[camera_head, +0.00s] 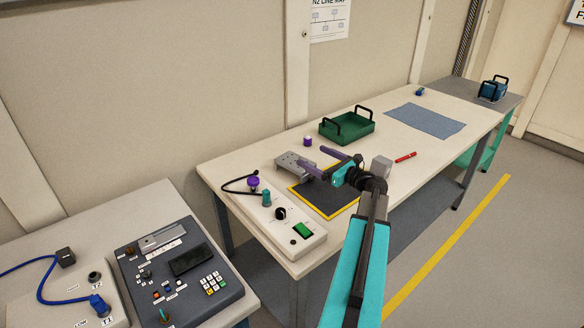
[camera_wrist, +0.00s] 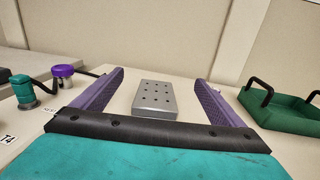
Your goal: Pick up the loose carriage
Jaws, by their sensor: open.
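The loose carriage appears to be a grey metal block with several dark holes in its top. In the wrist view the block (camera_wrist: 154,100) lies flat, ahead of the palm and between the two finger lines. In the head view the block (camera_head: 290,161) sits by the far left edge of the black mat, partly covered by a finger. My gripper (camera_head: 311,157) is open, with purple fingers spread to either side of the block. In the wrist view my gripper (camera_wrist: 158,77) is empty, and a clear gap shows between each finger and the block.
A control box (camera_head: 270,221) with knobs and a cable stands left of the black mat (camera_head: 325,200). A green handled tray (camera_head: 347,128) is behind the gripper; a small purple cylinder (camera_head: 308,141) stands nearby. A red marker (camera_head: 405,157) and blue mat (camera_head: 425,119) lie to the right.

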